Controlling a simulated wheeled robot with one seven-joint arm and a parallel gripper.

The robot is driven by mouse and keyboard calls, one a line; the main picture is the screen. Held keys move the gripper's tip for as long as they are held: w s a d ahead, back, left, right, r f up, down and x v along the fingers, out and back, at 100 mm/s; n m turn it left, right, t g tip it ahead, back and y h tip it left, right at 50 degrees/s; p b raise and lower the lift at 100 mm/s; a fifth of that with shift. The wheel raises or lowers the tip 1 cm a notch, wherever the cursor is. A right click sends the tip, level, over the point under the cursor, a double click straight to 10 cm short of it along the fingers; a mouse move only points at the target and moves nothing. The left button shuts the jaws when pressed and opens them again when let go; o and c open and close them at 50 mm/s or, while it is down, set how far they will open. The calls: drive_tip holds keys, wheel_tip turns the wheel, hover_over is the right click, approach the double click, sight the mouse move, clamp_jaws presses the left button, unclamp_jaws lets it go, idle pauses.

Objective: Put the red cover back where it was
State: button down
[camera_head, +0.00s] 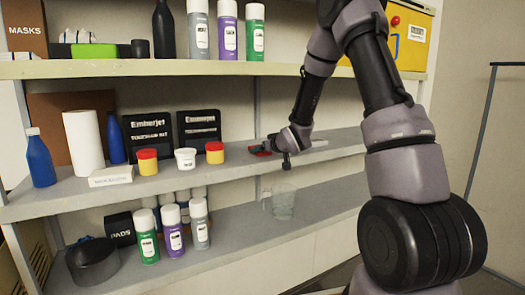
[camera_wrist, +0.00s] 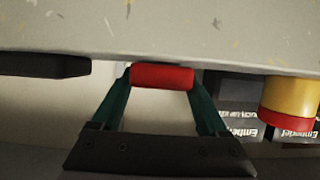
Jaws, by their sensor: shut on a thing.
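My gripper (camera_head: 262,150) is shut on the red cover (camera_wrist: 162,76), which lies between the two green fingertips in the wrist view. In the head view only a little of the red cover (camera_head: 262,153) shows at the gripper, low over the middle shelf (camera_head: 240,165); I cannot tell if it touches the shelf. A white tub (camera_head: 185,159) stands to the left between two yellow jars with red lids, the left one (camera_head: 147,162) and the right one (camera_head: 214,153). The right jar is the nearer to my gripper.
Black Emberjet boxes (camera_head: 199,127) stand behind the tubs. A white roll (camera_head: 83,140) and a blue bottle (camera_head: 40,158) are further left. A clear jug (camera_head: 282,202) and spray cans (camera_head: 172,231) stand on the lower shelf. The upper shelf (camera_head: 170,68) runs above my gripper.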

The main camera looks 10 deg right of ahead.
drive_tip(key=shift+f, duration=0.15)
unclamp_jaws()
